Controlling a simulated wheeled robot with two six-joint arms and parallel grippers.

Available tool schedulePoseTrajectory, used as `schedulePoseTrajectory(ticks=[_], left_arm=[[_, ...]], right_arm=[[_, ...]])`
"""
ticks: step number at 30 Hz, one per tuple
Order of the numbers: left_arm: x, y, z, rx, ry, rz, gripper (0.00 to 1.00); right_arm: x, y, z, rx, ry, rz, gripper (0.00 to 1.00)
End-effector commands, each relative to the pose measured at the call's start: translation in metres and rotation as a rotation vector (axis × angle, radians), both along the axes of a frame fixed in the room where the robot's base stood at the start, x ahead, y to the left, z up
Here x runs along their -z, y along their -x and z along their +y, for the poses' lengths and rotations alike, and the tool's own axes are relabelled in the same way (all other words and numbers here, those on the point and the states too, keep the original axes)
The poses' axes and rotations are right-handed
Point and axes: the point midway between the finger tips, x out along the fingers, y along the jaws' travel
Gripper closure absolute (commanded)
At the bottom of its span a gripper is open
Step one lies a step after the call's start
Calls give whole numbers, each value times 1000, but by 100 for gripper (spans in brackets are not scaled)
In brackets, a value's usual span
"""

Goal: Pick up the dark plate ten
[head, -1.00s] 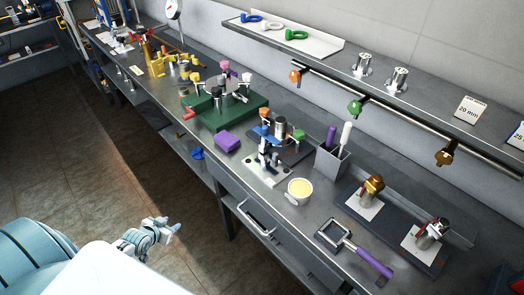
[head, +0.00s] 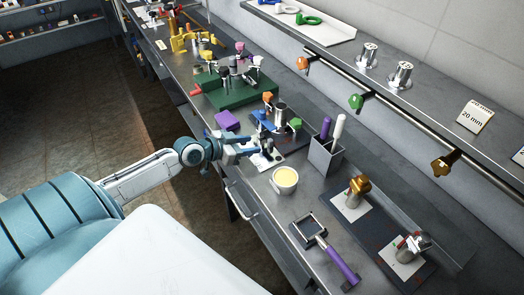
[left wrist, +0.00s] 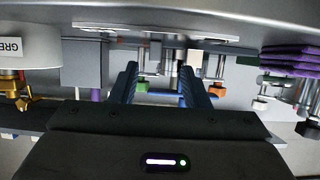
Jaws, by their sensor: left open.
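Small dark upright pieces (head: 267,147) stand on a white card (head: 262,162) on the bench. I cannot read a number on them, so I cannot tell which is plate ten. My left gripper (head: 250,145) is at these pieces and partly hides them. In the left wrist view its two blue fingers (left wrist: 160,80) are apart, with pale and metal shapes beyond them. I cannot tell whether a plate stands between the fingers. My right gripper is not in view.
A white cup of yellow stuff (head: 285,179) stands close to the right of the card. A purple block (head: 227,121) and a green fixture (head: 240,92) are behind. A grey bin (head: 325,157) holds two handles. A purple-handled tool (head: 325,250) lies in front.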

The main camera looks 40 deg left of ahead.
Motion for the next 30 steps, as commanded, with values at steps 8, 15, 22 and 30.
schedulePoseTrajectory(ticks=[8, 15, 22, 30], left_arm=[[4, -10, -6, 1, 2, 1, 58], [7, -29, -18, 0, 7, 0, 58], [18, -48, -27, 1, 2, 1, 58], [21, -52, -29, 3, 0, 1, 58]], right_arm=[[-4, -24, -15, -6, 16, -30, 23], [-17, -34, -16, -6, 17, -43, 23], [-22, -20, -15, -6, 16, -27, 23], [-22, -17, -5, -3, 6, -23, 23]])
